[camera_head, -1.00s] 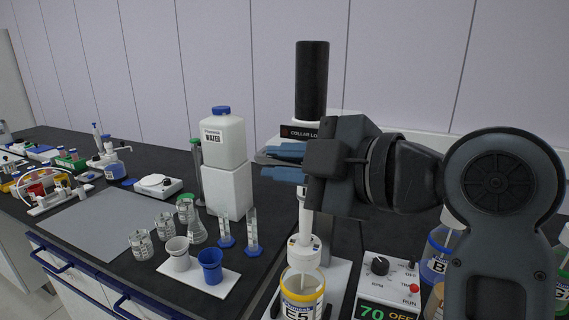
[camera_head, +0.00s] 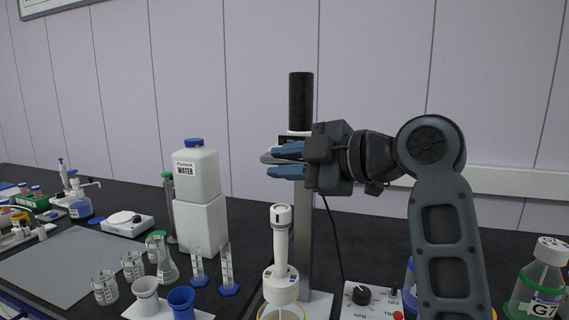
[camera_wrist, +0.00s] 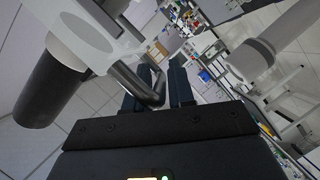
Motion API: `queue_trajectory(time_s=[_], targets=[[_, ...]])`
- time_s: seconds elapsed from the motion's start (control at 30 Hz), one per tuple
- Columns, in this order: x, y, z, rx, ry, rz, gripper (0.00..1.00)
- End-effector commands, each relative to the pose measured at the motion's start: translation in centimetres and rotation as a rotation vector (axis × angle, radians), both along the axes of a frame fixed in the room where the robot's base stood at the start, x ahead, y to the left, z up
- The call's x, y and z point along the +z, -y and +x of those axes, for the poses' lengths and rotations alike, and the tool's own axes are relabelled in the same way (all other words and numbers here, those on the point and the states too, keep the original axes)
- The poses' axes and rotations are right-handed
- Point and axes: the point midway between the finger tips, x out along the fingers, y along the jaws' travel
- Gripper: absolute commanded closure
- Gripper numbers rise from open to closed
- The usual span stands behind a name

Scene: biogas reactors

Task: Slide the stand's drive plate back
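The stand has a grey upright post (camera_head: 306,245), a black motor cylinder (camera_head: 301,102) and a dark labelled head that is partly hidden by my gripper (camera_head: 274,161). In the wrist view the cylinder (camera_wrist: 50,88) and the white head (camera_wrist: 82,40) are at left. A bent metal handle (camera_wrist: 152,92) runs from the head to between my fingers (camera_wrist: 158,84). The fingers are apart, with a gap beside the handle. I cannot tell whether they touch it. A white stirrer shaft (camera_head: 281,242) stands upright below, over a vessel with a yellow rim (camera_head: 268,312). The drive plate is not clearly distinguishable.
A white water jug (camera_head: 196,172), cylinders, beakers and blue cup (camera_head: 181,302) are at left. The wall is behind.

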Motion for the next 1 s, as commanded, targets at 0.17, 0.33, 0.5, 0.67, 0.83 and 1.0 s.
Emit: queue_trajectory(time_s=[0.17,0.33,0.5,0.67,0.83,1.0], targets=[[0.0,0.0,-0.1,0.002,0.001,0.000,0.77],[0.3,1.0,-0.8,-0.001,0.003,0.002,0.77],[0.8,3.3,-2.4,-0.002,0.004,0.001,0.77],[1.3,5.0,-3.8,-0.002,0.002,0.001,0.77],[1.6,5.9,-4.6,-0.001,0.001,0.001,0.77],[1.7,6.0,-4.7,0.001,0.000,0.001,0.77]])
